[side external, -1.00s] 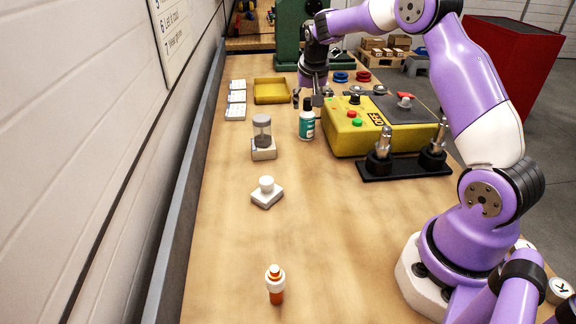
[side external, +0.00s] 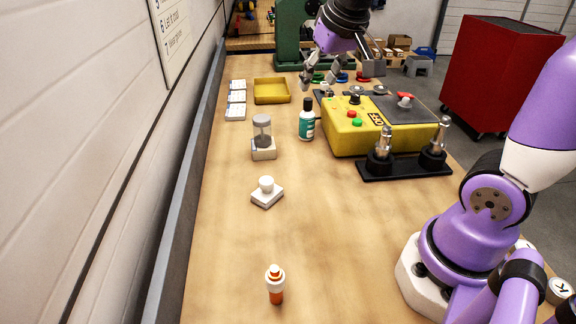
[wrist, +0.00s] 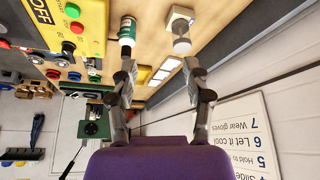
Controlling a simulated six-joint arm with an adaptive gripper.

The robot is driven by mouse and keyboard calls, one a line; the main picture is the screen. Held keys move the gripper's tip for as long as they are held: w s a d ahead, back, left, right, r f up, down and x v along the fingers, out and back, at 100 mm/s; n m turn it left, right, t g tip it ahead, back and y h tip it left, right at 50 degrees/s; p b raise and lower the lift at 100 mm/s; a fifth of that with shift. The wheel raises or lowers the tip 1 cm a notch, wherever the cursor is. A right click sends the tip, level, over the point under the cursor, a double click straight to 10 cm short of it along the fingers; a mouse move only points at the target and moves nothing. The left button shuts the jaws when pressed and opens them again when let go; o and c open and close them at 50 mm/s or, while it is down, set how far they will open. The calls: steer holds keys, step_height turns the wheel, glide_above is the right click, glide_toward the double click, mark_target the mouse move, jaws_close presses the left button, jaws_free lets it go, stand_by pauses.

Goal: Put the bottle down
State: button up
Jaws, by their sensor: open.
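The teal bottle with a black cap (side external: 306,122) stands upright on the wooden bench, just left of the yellow control box. It also shows near the top of the wrist view (wrist: 127,36). My gripper (side external: 317,82) is open and empty, above and beyond the bottle, apart from it. In the wrist view its two fingers (wrist: 160,70) are spread wide with nothing between them.
The yellow control box (side external: 350,136) stands right of the bottle. A jar of grey material (side external: 262,132), a white knobbed block (side external: 267,194) and an orange-and-white container (side external: 275,286) stand to the left and front. A yellow tray (side external: 258,91) lies behind. The front middle bench is clear.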

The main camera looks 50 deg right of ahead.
steer(key=s+a+f+n+y, duration=0.2)
steer(key=s+a+f+n, duration=0.2)
steer(key=s+a, duration=0.3)
steer(key=s, duration=0.3)
steer(key=shift+a+f+t, duration=0.25)
steer(key=shift+a+t, duration=0.05)
steer(key=shift+t, duration=0.1)
stand_by(0.4)
